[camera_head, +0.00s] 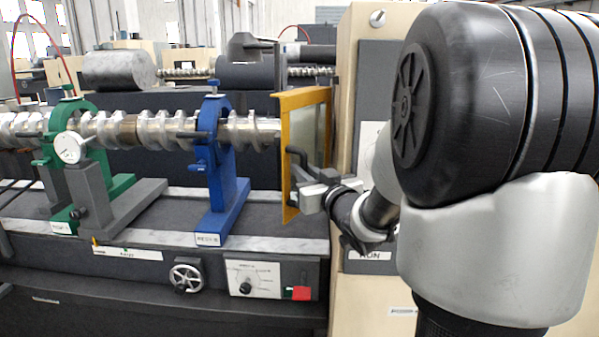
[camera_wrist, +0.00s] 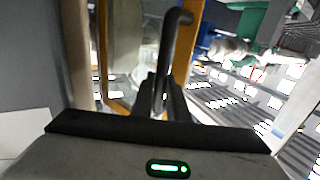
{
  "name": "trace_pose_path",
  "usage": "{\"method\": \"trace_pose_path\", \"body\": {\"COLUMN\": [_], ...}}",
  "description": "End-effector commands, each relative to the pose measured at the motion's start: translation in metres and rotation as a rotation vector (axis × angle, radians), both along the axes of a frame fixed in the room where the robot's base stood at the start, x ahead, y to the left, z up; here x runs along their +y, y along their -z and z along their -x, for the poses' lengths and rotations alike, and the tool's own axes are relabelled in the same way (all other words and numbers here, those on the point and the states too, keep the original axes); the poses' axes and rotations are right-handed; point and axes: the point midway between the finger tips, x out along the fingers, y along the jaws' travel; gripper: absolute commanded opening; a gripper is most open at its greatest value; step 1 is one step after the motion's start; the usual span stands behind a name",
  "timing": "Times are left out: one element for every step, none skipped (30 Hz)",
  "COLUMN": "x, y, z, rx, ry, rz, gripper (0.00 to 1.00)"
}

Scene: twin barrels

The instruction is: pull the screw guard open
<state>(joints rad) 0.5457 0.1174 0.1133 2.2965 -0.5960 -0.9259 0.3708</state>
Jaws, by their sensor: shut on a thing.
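The screw guard (camera_head: 284,155) is a yellow-framed panel with a clear window, standing at the right end of the screw beside the beige cabinet. It carries a dark bar handle (camera_head: 296,158) on its face. My gripper (camera_head: 304,190) reaches in from the right and is shut on the lower part of that handle. In the wrist view the handle (camera_wrist: 176,45) rises from between my fingertips (camera_wrist: 162,98), with the yellow frame (camera_wrist: 186,60) and window behind it. How far the guard stands open I cannot tell.
The metal screw (camera_head: 150,130) runs left through a blue support (camera_head: 222,165) and a green support (camera_head: 85,150) with a dial gauge (camera_head: 69,147). A handwheel (camera_head: 187,275) and a control panel (camera_head: 262,279) sit on the bed front. The beige cabinet (camera_head: 345,290) stands close to my arm.

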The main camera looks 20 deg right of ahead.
Motion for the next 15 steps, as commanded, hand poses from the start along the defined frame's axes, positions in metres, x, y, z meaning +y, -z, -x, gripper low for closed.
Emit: {"method": "trace_pose_path", "body": {"x": [-0.0071, -0.0072, -0.0074, -0.0074, -0.0075, -0.0076, -0.0077, -0.0078, -0.0079, -0.0078, -0.0074, -0.0067, -0.0061, -0.0056, -0.005], "y": [-0.0026, -0.0027, -0.0028, -0.003, -0.003, -0.0032, -0.0033, -0.0034, -0.0035, -0.0034, -0.0033, -0.003, -0.0028, -0.0026, -0.0025], "z": [0.0003, 0.0002, 0.0002, 0.0001, 0.0001, 0.0001, 0.0, -0.0001, -0.0001, -0.0001, 0.0, -0.0001, -0.0001, -0.0002, -0.0002], "rx": [-0.005, -0.005, -0.005, -0.005, -0.005, -0.006, -0.006, -0.006, -0.006, -0.006, -0.006, -0.006, -0.005, -0.005, -0.005], "ry": [0.015, 0.015, 0.015, 0.016, 0.016, 0.016, 0.016, 0.016, 0.017, 0.017, 0.016, 0.014, 0.013, 0.012, 0.011], "rz": [-0.001, -0.001, -0.001, -0.001, -0.001, -0.001, -0.001, -0.001, -0.001, -0.001, -0.001, -0.001, -0.001, -0.001, -0.001], "gripper": [0.0, 0.0, 0.0, 0.0, 0.0, 0.0, 0.0, 0.0, 0.19, 0.24, 0.29, 0.33, 0.33, 0.33, 0.33]}}
